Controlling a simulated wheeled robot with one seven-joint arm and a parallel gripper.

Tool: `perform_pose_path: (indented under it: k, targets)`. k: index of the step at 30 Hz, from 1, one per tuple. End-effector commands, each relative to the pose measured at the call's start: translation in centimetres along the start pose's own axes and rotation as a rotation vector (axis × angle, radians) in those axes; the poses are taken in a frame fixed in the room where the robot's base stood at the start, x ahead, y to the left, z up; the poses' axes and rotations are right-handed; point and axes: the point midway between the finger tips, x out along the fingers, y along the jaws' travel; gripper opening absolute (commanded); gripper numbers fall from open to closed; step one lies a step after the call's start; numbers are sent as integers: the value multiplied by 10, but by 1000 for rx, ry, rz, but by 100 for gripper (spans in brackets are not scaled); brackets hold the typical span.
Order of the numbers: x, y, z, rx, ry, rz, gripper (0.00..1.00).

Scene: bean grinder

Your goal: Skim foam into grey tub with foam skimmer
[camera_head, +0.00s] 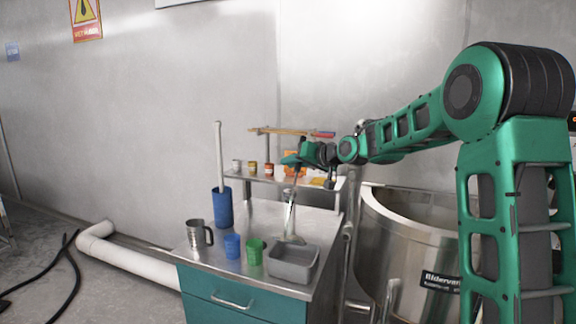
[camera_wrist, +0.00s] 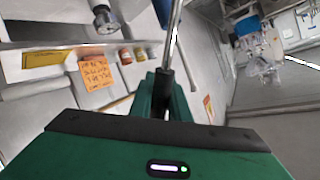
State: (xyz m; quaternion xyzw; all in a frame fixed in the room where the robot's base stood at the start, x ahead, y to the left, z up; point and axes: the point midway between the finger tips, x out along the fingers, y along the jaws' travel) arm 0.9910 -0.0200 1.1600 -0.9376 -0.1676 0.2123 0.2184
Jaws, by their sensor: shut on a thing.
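My gripper (camera_head: 293,160) is above the steel counter and shut on the foam skimmer (camera_head: 292,218), whose thin handle hangs down steeply. The open rectangular grey tub stands at the counter's front right corner. No foam can be made out. A large steel vat (camera_head: 400,262) stands right of the counter, its inside mostly hidden.
On the steel counter (camera_head: 254,216) stand a steel jug (camera_head: 195,234), a blue cup (camera_head: 232,247), a green cup (camera_head: 254,252) and a tall blue container (camera_head: 222,207) with a long white handle. A shelf with small jars (camera_head: 253,168) is behind. The middle of the counter is fairly clear.

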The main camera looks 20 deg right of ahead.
Motion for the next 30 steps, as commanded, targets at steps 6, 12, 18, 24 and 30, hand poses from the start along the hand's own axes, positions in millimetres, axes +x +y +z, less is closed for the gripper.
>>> perform_pose_path:
  k: [6,12,18,24,30]
  targets:
    - [9,14,-5,52,-33,0,0]
    - [17,27,-8,100,-64,1,0]
    - [26,40,-10,147,-97,0,0]
    - [34,52,-13,195,-129,0,0]
    - [42,63,-16,239,-158,0,0]
